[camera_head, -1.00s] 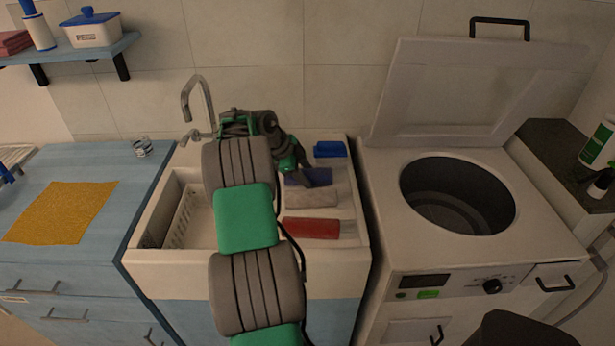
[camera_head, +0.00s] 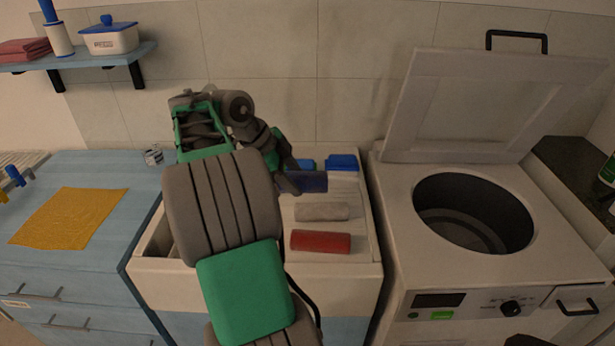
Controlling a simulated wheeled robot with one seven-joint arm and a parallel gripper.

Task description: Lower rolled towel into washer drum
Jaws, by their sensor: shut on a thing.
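My gripper (camera_head: 288,176) is shut on a dark blue rolled towel (camera_head: 310,182) and holds it by its left end, seemingly just above the ribbed sink. The fingers hide part of that end. A grey rolled towel (camera_head: 321,211) and a red rolled towel (camera_head: 320,242) lie in front of it on the ribbed surface. The washer drum (camera_head: 472,213) is an open round hole in the top of the white washer (camera_head: 420,265), to the right. Its lid (camera_head: 460,105) stands raised at the back. The drum looks empty where I can see in.
A bright blue item (camera_head: 343,162) lies behind the held towel, with more blue just left of it. The sink's right rim (camera_head: 372,240) stands between the towels and the washer. A yellow cloth (camera_head: 68,217) lies on the left counter (camera_head: 120,180).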

